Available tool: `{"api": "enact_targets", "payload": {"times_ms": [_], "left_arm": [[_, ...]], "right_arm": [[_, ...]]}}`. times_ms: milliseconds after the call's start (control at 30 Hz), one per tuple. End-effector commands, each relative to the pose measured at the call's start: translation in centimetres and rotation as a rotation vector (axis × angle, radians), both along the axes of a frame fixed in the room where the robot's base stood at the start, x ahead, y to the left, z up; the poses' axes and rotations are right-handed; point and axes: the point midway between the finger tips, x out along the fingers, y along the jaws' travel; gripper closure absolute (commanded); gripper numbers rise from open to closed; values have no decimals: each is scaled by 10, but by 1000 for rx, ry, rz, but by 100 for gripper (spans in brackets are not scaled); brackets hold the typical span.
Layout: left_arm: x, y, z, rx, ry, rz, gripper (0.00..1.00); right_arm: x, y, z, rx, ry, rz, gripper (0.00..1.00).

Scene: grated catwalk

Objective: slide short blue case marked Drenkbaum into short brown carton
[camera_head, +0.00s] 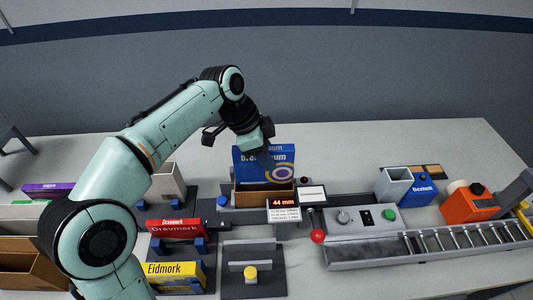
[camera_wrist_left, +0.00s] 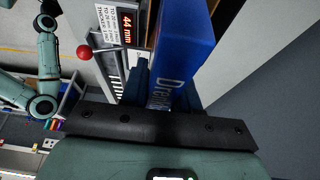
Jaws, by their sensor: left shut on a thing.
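The blue case marked Drenkbaum (camera_head: 249,168) stands upright at the back middle of the table. My left gripper (camera_head: 266,156) is shut on it from above. The case fills much of the left wrist view (camera_wrist_left: 184,45), its lettering facing up the picture. The short brown carton (camera_head: 262,197) sits directly below the case in the head view. The carton's front wall hides the case's lower edge, so I cannot tell how deep the case is in it. My right gripper does not show.
A display reading 44 mm (camera_head: 284,202) and a red ball knob (camera_head: 318,236) stand in front of the carton. A control box with a roller track (camera_head: 460,240) lies to the right. Red Dravmark (camera_head: 177,229) and yellow Eidmork (camera_head: 174,270) boxes stand left.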

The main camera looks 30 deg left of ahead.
Motion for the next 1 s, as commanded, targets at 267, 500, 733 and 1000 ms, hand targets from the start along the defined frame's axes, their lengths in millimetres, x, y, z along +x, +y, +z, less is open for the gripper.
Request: {"api": "enact_targets", "payload": {"times_ms": [267,500,733,1000], "left_arm": [[0,0,0,-1,-1,-1,100],[0,0,-3,0,0,0,100],[-1,0,-13,0,1,0,100],[0,0,-24,0,1,0,100]], "right_arm": [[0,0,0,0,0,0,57],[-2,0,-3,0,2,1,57],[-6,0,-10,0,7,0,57],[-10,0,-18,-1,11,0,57]]}}
